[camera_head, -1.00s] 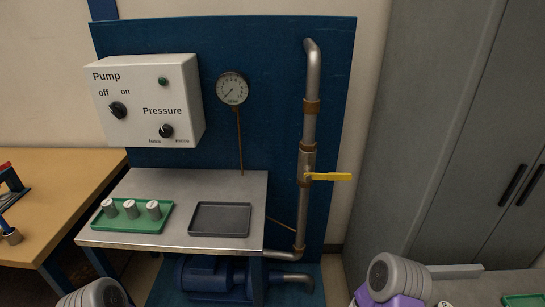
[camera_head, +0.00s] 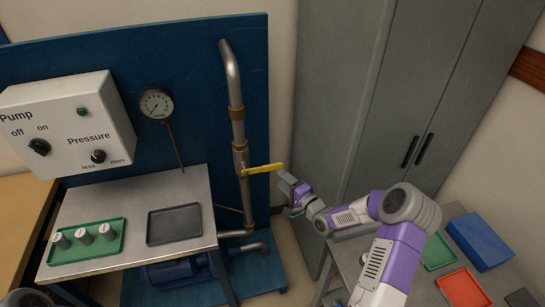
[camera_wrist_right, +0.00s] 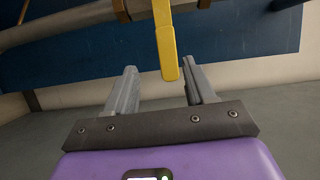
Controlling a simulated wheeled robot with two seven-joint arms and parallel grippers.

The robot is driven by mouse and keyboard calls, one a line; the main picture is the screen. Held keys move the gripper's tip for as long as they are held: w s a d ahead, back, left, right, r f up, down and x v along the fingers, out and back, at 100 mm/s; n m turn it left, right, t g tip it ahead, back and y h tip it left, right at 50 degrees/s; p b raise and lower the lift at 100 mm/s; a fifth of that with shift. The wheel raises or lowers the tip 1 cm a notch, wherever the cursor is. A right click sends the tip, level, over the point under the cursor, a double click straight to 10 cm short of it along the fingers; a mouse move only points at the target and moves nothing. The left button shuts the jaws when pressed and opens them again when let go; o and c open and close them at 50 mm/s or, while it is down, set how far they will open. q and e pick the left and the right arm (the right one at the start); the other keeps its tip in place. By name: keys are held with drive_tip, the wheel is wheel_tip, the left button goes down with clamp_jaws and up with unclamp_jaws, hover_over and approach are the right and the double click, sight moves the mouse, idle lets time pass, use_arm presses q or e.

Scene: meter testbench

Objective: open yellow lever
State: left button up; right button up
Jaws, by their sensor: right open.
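The yellow lever (camera_head: 262,169) sticks out sideways to the right from the valve on the vertical pipe (camera_head: 240,150). My right gripper (camera_head: 288,183) is just right of the lever's free end and a little below it in the head view. In the right wrist view the lever (camera_wrist_right: 167,45) comes down from the top, and its tip lies between the two open fingers of the right gripper (camera_wrist_right: 160,85). No contact between fingers and lever can be made out. My left gripper is not in view.
A blue panel (camera_head: 190,70) carries the pipe, a gauge (camera_head: 156,103) and the pump control box (camera_head: 65,125). A tall grey cabinet (camera_head: 345,80) stands right of the lever. A metal table with a green tray (camera_head: 88,241) and a dark tray (camera_head: 174,224) is at left.

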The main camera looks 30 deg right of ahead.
sight(274, 168)
drive_tip(key=w, duration=0.5)
drive_tip(key=w+r, duration=0.1)
drive_tip(key=w, duration=0.1)
drive_tip(key=shift+w+a+b, duration=0.3)
clamp_jaws()
